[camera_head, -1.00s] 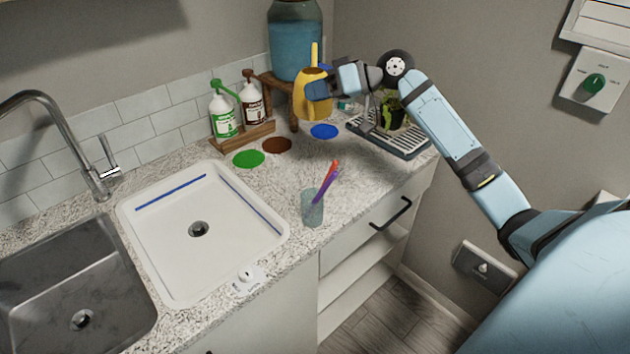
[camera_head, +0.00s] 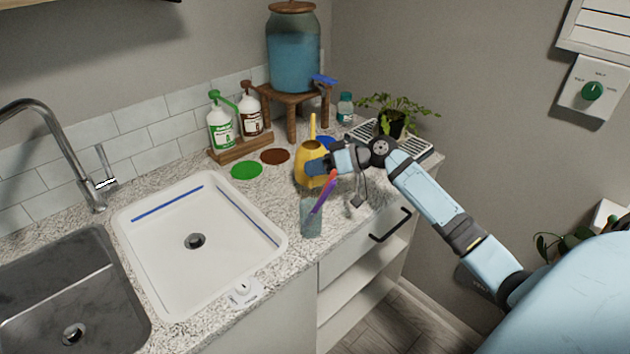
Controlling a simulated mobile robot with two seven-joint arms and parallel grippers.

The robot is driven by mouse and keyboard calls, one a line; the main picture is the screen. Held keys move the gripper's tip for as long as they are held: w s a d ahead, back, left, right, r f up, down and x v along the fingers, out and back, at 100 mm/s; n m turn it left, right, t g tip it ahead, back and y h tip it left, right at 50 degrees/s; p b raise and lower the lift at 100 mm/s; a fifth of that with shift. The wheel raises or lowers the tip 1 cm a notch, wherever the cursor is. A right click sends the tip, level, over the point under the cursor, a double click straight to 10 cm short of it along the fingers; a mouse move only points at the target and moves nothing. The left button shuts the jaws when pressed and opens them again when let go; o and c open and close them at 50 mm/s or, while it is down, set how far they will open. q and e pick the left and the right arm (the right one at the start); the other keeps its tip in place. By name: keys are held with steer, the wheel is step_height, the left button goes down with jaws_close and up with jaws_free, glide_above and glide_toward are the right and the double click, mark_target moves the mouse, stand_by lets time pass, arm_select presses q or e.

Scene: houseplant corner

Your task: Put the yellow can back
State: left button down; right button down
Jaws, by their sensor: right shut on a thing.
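The yellow can (camera_head: 311,151) is upright, with its spout pointing up, near the right part of the granite counter. My right gripper (camera_head: 317,168) is shut on the can from the right side. I cannot tell whether the can's base touches the counter. A blue round mat (camera_head: 326,142) shows just behind the can and is partly hidden by it. A green mat (camera_head: 246,170) and a brown mat (camera_head: 275,156) lie bare to the left. My left gripper is not in view.
A glass with red and purple sticks (camera_head: 311,217) stands close in front of the can. Behind are a wooden stand (camera_head: 291,98) with a water jar, a bottle rack (camera_head: 240,147), and a potted plant (camera_head: 393,122) on a slatted tray. A white sink (camera_head: 160,250) lies left.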

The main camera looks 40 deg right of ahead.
mark_target(318, 180)
step_height(318, 180, down, 4)
steer(key=shift+r, duration=0.15)
steer(key=shift+f, duration=0.2)
steer(key=c, duration=1.2)
jaws_free()
steer(key=shift+o, duration=0.2)
steer(key=shift+r, duration=0.1)
steer(key=shift+s+d, duration=0.25)
steer(key=b+v, duration=0.1)
steer(key=v, duration=1)
steer(key=shift+s, duration=0.15)
